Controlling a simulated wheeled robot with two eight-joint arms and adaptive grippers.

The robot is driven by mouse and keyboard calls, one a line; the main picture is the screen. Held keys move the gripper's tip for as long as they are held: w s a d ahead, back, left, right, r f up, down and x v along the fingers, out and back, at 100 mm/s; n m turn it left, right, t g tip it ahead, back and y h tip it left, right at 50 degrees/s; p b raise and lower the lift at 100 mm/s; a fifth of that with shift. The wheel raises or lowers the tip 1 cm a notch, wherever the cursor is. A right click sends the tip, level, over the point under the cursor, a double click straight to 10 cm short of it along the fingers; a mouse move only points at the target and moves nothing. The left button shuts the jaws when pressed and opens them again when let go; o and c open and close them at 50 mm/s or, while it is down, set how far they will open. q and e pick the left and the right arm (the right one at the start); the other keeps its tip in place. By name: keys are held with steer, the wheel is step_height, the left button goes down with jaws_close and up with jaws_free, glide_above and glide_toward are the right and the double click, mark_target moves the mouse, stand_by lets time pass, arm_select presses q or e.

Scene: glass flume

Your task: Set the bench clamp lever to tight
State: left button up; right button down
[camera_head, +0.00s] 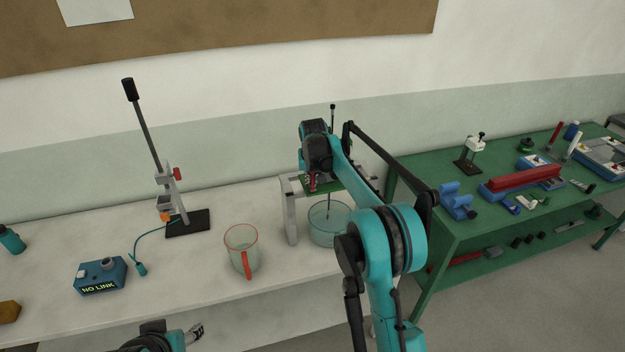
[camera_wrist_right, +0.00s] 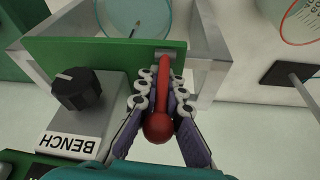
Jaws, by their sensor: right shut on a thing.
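A red lever with a round ball end (camera_wrist_right: 158,127) stands out from a green plate (camera_wrist_right: 110,55) in the right wrist view. My right gripper (camera_wrist_right: 160,100) has its fingers on both sides of the lever's shaft and is shut on it. The ball sticks out between the fingers. In the head view my right gripper (camera_head: 312,182) is at the green plate on the clear stand, and my arm covers part of it. A grey box with a black knob (camera_wrist_right: 77,90) and the label "BENCH" sits beside the lever. My left gripper (camera_head: 192,333) shows only partly at the bottom edge.
A glass bowl (camera_head: 328,232) stands under the stand. A clear jug with a red handle (camera_head: 242,250) is left of it. A blue "NO LINK" box (camera_head: 100,277) and a lever stand (camera_head: 187,222) are further left. A green bench (camera_head: 430,170) with tools is right.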

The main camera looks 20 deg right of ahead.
steer(key=shift+w+r, duration=0.1)
steer(key=shift+r, duration=0.1)
steer(key=c, duration=1.6)
jaws_free()
steer(key=v, duration=1.2)
steer(key=s+a+f+n+t+b, duration=0.1)
steer(key=s+f+b, duration=0.25)
steer(key=s, duration=0.65)
steer(key=s+f+t+b, duration=0.15)
steer(key=s+b, duration=0.35)
steer(key=s, duration=0.5)
steer(key=shift+n+t+y, duration=0.4)
steer(key=shift+t, duration=0.05)
steer(key=s+f+b, duration=0.2)
steer(key=s+f, duration=0.4)
steer(key=s+a+f+b, duration=0.1)
steer(key=s+f+b, duration=0.1)
steer(key=s+f, duration=0.4)
steer(key=s+f+b, duration=0.2)
steer(key=s+f, duration=0.5)
steer(key=shift+s+a+b, duration=0.25)
steer(key=shift+b, duration=0.1)
